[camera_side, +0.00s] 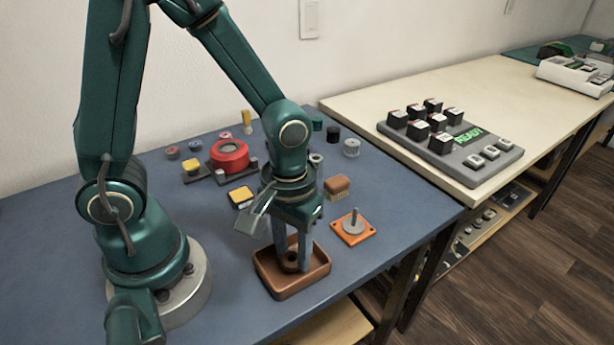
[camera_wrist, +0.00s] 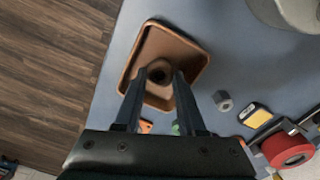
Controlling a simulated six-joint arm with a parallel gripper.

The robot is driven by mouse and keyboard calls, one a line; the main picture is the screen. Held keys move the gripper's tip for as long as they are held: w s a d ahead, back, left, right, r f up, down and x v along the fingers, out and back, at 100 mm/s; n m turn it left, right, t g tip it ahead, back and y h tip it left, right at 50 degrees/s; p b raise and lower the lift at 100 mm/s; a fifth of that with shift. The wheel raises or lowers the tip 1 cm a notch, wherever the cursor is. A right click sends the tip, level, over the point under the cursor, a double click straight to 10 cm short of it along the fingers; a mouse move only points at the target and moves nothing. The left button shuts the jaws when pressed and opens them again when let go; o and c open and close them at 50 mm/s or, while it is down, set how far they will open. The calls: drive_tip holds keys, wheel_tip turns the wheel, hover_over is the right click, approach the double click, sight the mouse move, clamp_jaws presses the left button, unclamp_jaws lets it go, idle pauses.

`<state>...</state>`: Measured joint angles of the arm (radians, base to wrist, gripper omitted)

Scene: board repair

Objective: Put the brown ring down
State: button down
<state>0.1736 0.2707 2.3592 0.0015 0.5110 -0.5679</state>
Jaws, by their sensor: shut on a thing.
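The brown ring (camera_side: 290,264) is between the fingertips of my gripper (camera_side: 291,264), low inside the brown tray (camera_side: 316,281). In the wrist view my gripper (camera_wrist: 159,80) is shut on the brown ring (camera_wrist: 158,68), and its dark centre hole faces the camera. The brown tray (camera_wrist: 185,44) surrounds the ring there. The fingers cover part of the ring, and I cannot tell whether it touches the tray floor.
An orange plate with an upright peg (camera_side: 353,228) lies right of the tray. A brown brush-like block (camera_side: 337,187), a yellow-topped block (camera_side: 241,196) and a red roll (camera_side: 229,155) lie behind. The table's front edge is close to the tray.

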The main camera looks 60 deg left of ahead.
drive_tip(key=shift+f, duration=0.3)
drive_tip(key=shift+f, duration=0.1)
drive_tip(key=c, duration=0.8)
unclamp_jaws()
drive_tip(key=shift+o, duration=0.2)
drive_tip(key=s+a+r+m+t, duration=0.1)
drive_tip(key=r+m+t, duration=0.1)
drive_tip(key=r, duration=0.5)
drive_tip(key=s+a+r+m+t, duration=0.2)
drive_tip(key=r+t, duration=0.1)
drive_tip(key=r, duration=0.5)
drive_tip(key=shift+a+m+t, duration=0.2)
drive_tip(key=shift+m+t, duration=0.1)
